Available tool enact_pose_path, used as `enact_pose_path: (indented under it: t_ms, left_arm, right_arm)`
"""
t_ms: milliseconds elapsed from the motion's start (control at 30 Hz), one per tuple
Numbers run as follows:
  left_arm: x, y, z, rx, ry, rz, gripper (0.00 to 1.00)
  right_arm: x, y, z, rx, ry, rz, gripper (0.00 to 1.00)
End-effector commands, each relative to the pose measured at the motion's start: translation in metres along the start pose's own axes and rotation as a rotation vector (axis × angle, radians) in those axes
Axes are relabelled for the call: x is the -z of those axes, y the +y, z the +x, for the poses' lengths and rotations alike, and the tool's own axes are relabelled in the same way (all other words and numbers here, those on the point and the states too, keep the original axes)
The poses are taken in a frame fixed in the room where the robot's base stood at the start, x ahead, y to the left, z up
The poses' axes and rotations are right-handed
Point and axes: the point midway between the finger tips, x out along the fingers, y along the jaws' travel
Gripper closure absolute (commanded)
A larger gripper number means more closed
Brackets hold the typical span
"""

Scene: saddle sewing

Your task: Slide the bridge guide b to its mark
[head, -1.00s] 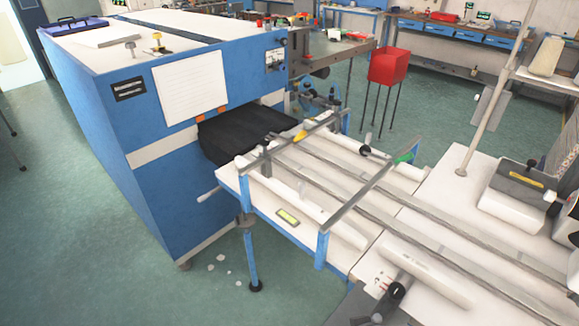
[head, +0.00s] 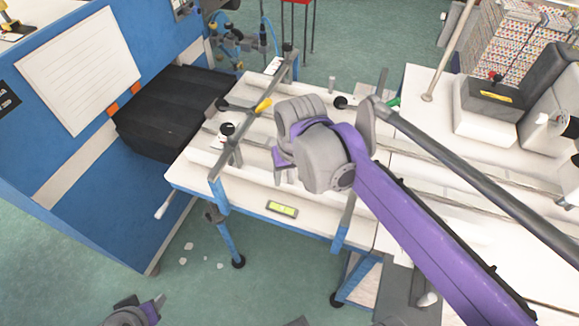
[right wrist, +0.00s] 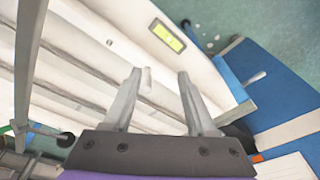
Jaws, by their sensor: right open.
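Two grey bridge bars cross the white table. The left bar (head: 225,165) carries black knobs and a yellow tab (head: 263,105). The right bar (head: 346,222) is partly hidden behind my right arm, near a green tab (head: 393,102). I cannot tell which is bridge guide b. My right gripper (head: 284,178) is above the table between the bars, its fingers pointing down. In the right wrist view it (right wrist: 160,74) is open and empty, with one bar (right wrist: 28,60) at left. A grey and purple part of my left arm (head: 135,312) shows at the bottom edge; its jaws are unclear.
A blue machine (head: 80,180) with a black mouth cover (head: 170,105) stands at the table's left end. Long rails run along the table. A yellow-green display (head: 282,208) is on its front edge. White blocks and a pole (head: 450,60) stand at the right.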

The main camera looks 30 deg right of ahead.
Motion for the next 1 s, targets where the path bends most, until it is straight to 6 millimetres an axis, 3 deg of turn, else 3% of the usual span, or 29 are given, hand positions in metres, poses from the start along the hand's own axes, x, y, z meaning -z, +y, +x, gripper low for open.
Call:
enact_pose_path:
  t_ms: [33, 200, 400, 1000]
  left_arm:
    - [0.002, 0.0, -0.002, 0.0, 0.002, 0.0, 0.5]
    - [0.005, 0.0, -0.005, 0.0, 0.004, 0.0, 0.5]
    - [0.005, 0.0, -0.005, 0.0, 0.005, 0.0, 0.5]
    - [-0.001, 0.0, 0.001, 0.0, -0.001, 0.0, 0.5]
  right_arm:
    - [0.02, 0.003, -0.01, -0.009, -0.038, 0.034, 0.43]
    - [0.058, 0.012, -0.027, -0.03, -0.138, 0.12, 0.43]
    - [0.07, 0.017, -0.028, -0.039, -0.182, 0.156, 0.43]
    - [0.053, 0.019, 0.065, -0.039, -0.182, 0.155, 0.43]
